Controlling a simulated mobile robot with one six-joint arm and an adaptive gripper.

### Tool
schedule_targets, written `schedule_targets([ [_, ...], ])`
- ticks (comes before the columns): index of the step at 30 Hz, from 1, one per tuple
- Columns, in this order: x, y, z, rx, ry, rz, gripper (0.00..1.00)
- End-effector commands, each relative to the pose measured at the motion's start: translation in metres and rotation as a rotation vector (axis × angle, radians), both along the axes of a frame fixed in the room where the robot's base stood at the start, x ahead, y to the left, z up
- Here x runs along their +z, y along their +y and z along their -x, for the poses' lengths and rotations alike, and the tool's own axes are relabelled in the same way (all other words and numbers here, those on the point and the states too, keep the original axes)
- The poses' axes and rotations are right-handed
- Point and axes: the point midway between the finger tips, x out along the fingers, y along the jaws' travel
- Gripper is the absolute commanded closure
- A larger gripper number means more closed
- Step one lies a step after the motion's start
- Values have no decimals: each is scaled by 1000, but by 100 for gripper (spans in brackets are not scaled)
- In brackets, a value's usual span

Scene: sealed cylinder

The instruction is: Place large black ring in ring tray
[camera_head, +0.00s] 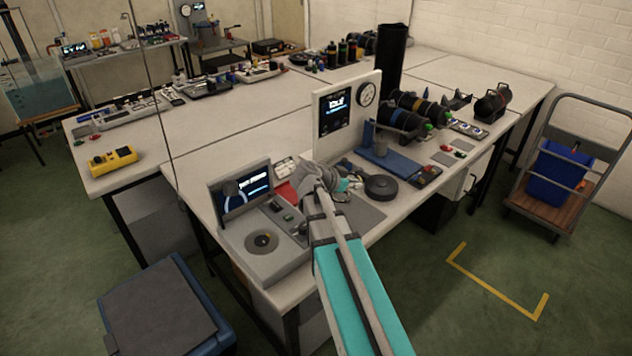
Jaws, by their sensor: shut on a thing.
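My gripper (343,190) is over the front part of the main bench, partly hidden behind my own wrist. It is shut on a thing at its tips. A dark, round, flat piece (381,187) shows just right of the fingers; it looks like the large black ring. Its contact with the fingers is too small to make out. I cannot pick out the ring tray for sure. A small dark tray with a red part (427,174) lies right of the round piece, and a grey mat (366,214) lies in front of it.
A grey console with a screen (262,215) stands left of my gripper. A white upright panel with a gauge (347,105) and a blue fixture (388,160) stand behind. Dark cylinders (400,122) lie on cradles further right. A trolley (545,195) stands at the right.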

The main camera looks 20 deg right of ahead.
Motion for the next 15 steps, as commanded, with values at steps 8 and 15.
schedule_targets([
  [8,0,3,2,119,0,1,100],
  [15,0,5,2,267,-1,-1,100],
])
